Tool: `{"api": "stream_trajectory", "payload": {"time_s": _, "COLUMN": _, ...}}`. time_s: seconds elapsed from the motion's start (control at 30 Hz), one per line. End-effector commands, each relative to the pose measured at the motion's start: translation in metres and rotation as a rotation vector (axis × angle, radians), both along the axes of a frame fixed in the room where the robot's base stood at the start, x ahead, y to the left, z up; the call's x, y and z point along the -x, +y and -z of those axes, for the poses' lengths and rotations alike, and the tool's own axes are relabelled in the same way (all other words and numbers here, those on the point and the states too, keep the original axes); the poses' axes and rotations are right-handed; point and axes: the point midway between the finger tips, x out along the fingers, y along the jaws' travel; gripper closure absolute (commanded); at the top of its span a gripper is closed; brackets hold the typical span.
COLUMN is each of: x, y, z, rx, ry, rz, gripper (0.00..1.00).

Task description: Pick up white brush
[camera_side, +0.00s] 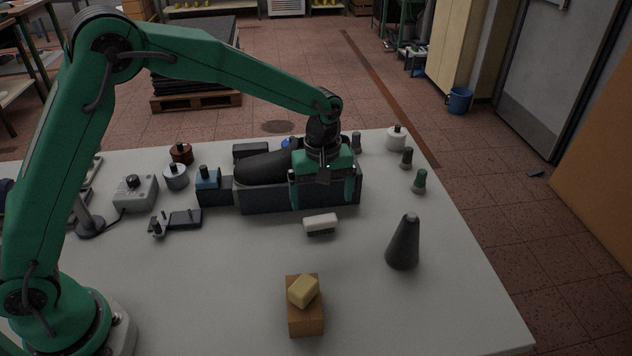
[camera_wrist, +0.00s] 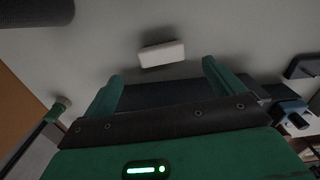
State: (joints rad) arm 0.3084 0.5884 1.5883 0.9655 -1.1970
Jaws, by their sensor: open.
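The white brush (camera_side: 320,222) lies on the table in front of the dark grey box (camera_side: 262,197), its pale back up and dark bristles below. It also shows in the wrist view (camera_wrist: 162,54), beyond my fingertips and between their lines. My gripper (camera_side: 322,192) is open and empty, its two green fingers spread wide and pointing down. It hangs at the right part of the dark box, behind the brush in the side view. In the wrist view my gripper (camera_wrist: 160,82) is apart from the brush.
A dark shoe last (camera_side: 262,168) lies in the box. A dark cone (camera_side: 404,243) stands to the right. A yellow block (camera_side: 303,291) sits on a brown block (camera_side: 305,320) at the front. Small knobbed pieces stand behind. The table between brush and front blocks is clear.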

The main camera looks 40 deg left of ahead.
Motion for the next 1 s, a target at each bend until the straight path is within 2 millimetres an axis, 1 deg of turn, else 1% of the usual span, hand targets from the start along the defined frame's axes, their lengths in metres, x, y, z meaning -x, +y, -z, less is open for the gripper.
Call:
{"api": "stream_trajectory", "payload": {"time_s": 0.07, "x": 0.000, "y": 0.000, "z": 0.002, "rx": -0.001, "ry": 0.001, "rz": 0.001, "gripper": 0.06}}
{"api": "stream_trajectory", "payload": {"time_s": 0.4, "x": 0.000, "y": 0.001, "z": 0.025, "rx": 0.000, "ry": 0.000, "rz": 0.002, "gripper": 0.06}}
{"api": "stream_trajectory", "payload": {"time_s": 0.67, "x": 0.000, "y": 0.001, "z": 0.029, "rx": 0.000, "ry": 0.000, "rz": 0.002, "gripper": 0.06}}
{"api": "stream_trajectory", "payload": {"time_s": 0.77, "x": 0.001, "y": 0.001, "z": 0.036, "rx": 0.000, "ry": 0.002, "rz": 0.002, "gripper": 0.06}}
{"api": "stream_trajectory", "payload": {"time_s": 1.0, "x": 0.001, "y": 0.003, "z": 0.064, "rx": -0.001, "ry": 0.003, "rz": 0.002, "gripper": 0.06}}
